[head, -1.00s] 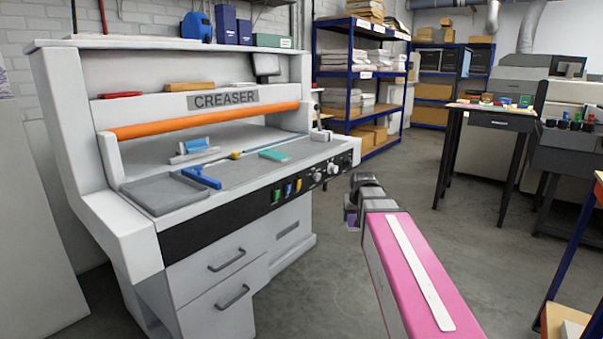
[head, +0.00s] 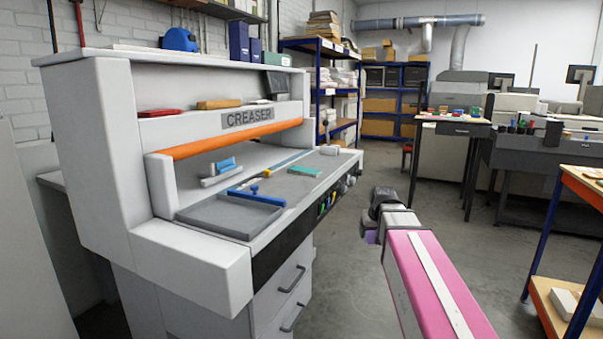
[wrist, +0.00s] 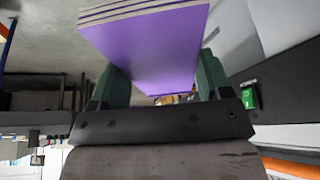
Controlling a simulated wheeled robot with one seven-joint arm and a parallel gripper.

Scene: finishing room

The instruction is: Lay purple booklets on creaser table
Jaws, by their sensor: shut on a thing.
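The purple booklets (wrist: 150,48) show in the wrist view as a stack with pale page edges, held between the green fingers of my gripper (wrist: 162,80). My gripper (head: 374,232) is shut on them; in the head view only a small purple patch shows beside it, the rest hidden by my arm. The creaser table (head: 292,187) is the grey bed of the white machine labelled CREASER, to the left of my gripper. My gripper is apart from it, out over the floor at its right.
On the creaser lie a grey tray (head: 225,217), a blue-handled tool (head: 258,196), a light-blue block (head: 222,168) and a teal booklet (head: 304,171). A wooden-topped bench (head: 582,183) stands at right. Open floor (head: 345,290) lies between.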

